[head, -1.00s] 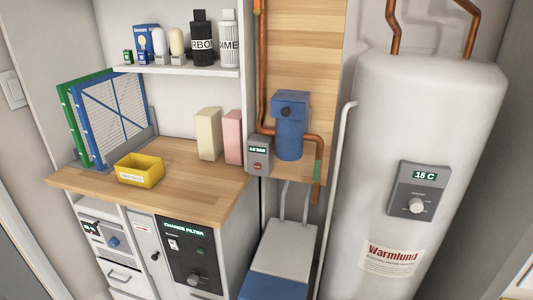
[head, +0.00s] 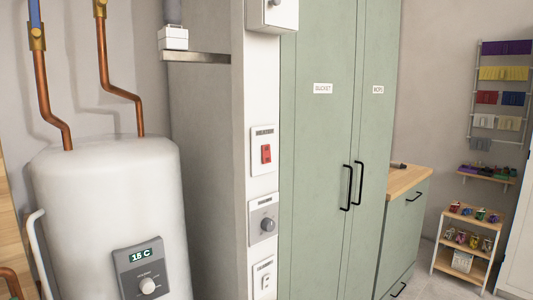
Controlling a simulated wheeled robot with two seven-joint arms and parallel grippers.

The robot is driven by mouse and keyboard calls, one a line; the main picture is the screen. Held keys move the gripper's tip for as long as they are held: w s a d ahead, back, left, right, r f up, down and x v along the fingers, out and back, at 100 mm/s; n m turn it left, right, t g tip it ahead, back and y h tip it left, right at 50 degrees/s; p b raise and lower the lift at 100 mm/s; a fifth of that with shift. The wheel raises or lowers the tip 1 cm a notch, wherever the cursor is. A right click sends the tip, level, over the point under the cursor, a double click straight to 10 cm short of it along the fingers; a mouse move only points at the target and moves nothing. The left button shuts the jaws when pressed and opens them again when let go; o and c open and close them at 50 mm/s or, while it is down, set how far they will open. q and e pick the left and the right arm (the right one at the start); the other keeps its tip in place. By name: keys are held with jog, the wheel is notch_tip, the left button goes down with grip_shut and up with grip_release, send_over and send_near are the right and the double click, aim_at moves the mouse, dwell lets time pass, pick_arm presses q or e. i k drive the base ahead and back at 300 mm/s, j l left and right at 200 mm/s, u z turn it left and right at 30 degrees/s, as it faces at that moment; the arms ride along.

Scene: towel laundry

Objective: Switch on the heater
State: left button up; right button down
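The white water heater tank (head: 105,205) stands at the left in the head view. Its grey control panel (head: 143,269) has a display reading 15 C and a round white knob (head: 147,285). On the narrow wall end to its right is a white plate with a red switch (head: 266,153); its small label seems to read HEATER. Below it is a grey plate with a round knob (head: 267,225), and lower a white plate with a small switch (head: 265,281). Whether the red switch is on cannot be told. Neither gripper is in view.
Tall green cabinet doors (head: 322,160) with black handles stand right of the switches. A low green cabinet with a wooden top (head: 406,180) follows. A small shelf rack (head: 467,240) and hanging coloured cloths (head: 503,73) are at the far right. Some floor shows at lower right.

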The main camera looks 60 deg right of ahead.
aim_at(265, 153)
jog(key=z, duration=1.75)
